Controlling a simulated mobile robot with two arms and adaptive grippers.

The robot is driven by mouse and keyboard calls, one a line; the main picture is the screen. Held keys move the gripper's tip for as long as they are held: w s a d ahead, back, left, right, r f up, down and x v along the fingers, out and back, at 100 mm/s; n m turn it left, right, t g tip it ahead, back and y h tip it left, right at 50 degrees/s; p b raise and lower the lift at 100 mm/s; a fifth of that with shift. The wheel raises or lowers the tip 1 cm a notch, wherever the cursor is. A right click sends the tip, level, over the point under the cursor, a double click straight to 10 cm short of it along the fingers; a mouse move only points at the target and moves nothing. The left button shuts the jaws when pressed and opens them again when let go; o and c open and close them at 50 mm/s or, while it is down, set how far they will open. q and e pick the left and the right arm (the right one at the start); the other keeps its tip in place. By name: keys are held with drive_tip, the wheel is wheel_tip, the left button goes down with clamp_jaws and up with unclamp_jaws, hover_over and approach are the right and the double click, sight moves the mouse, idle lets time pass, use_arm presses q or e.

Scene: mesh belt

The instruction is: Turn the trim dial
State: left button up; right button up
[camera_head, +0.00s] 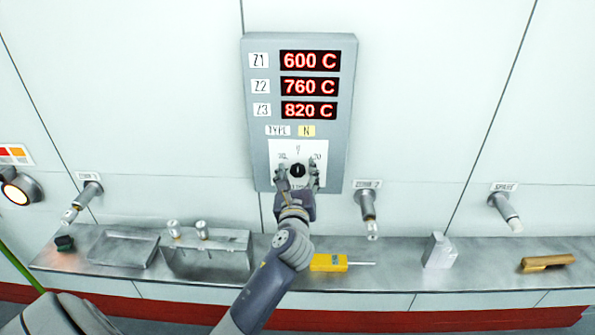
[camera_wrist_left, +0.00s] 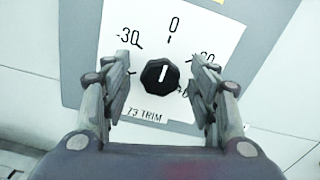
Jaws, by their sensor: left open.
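The trim dial (camera_head: 297,170) is a black knob on a white scale plate at the bottom of the grey display panel (camera_head: 257,150). In the left wrist view the dial (camera_wrist_left: 160,76) has a white pointer mark aimed up, close to the 0. The plate is marked -30 at left and 0 at top; the marks at right are partly hidden by a finger. My left gripper (camera_head: 297,178) is open, with one finger on each side of the dial. In the left wrist view the fingers (camera_wrist_left: 162,88) stand apart from the knob, with gaps on both sides. My right gripper is not in view.
The panel's red displays (camera_head: 310,86) read 600 C, 760 C and 820 C. Below, a metal shelf (camera_head: 400,278) carries a yellow handheld tool (camera_head: 328,262), a grey block (camera_head: 440,251), a brass-coloured piece (camera_head: 548,262) and a tray (camera_head: 123,249). Angled probes (camera_head: 367,207) stick out of the wall.

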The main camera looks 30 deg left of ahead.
use_arm(q)
drive_tip(key=shift+w, duration=0.1)
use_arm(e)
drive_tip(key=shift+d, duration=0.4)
use_arm(q)
drive_tip(key=c, duration=1.1)
drive_tip(key=shift+o, duration=0.2)
drive_tip(key=shift+n, duration=1.3)
drive_tip(key=n, duration=0.2)
drive_tip(key=shift+f+n, duration=0.1)
drive_tip(key=shift+n, duration=0.3)
drive_tip(key=n+b, duration=0.1)
drive_tip(key=n, duration=0.1)
drive_tip(key=shift+n, duration=0.3)
drive_tip(key=shift+n+b, duration=0.4)
drive_tip(key=shift+n, duration=1.5)
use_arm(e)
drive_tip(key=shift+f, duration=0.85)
